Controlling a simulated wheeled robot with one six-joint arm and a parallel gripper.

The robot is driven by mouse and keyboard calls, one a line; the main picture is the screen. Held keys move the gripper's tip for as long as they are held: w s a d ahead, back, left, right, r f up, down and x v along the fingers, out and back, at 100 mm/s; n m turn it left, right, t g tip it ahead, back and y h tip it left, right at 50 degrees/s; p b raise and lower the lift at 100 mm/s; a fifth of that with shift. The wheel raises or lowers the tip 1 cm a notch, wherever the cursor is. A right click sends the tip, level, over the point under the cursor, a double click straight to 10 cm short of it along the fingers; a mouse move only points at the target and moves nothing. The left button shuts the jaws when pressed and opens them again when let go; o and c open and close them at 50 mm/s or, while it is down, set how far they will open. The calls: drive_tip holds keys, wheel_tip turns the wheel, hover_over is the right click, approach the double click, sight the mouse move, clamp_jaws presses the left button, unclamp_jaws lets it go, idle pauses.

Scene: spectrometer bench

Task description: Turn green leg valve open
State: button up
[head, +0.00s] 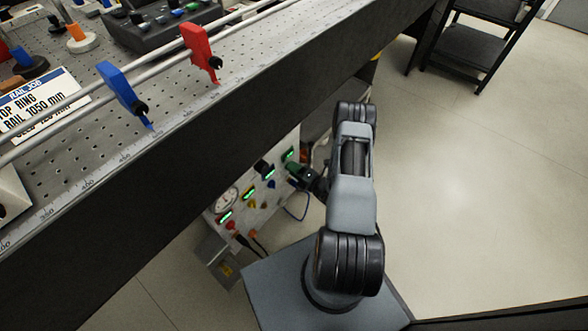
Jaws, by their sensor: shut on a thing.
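The valve panel (242,212) hangs below the bench on its near side, with a row of small coloured valves and green-lit displays. The green leg valve (292,168) is at the panel's right end, and only a small part of its green handle shows. My gripper (303,175) reaches in from the right and is shut on this handle. The fingers are small, dark and partly hidden, so the handle's exact angle cannot be told.
A round gauge (228,199), yellow valve (250,203) and blue valve (271,184) sit left of my gripper. Cables (297,213) hang below. The bench edge (200,165) overhangs the panel. A dark cart (468,42) stands far right; the floor between is clear.

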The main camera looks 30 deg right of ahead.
idle(0.3)
drive_tip(key=o, duration=0.9)
drive_tip(key=shift+o, duration=0.2)
drive_tip(key=p+v, duration=0.2)
drive_tip(key=v, duration=1.1)
drive_tip(key=shift+s+p, duration=0.35)
drive_tip(key=shift+s, duration=0.05)
drive_tip(key=shift+d, duration=0.1)
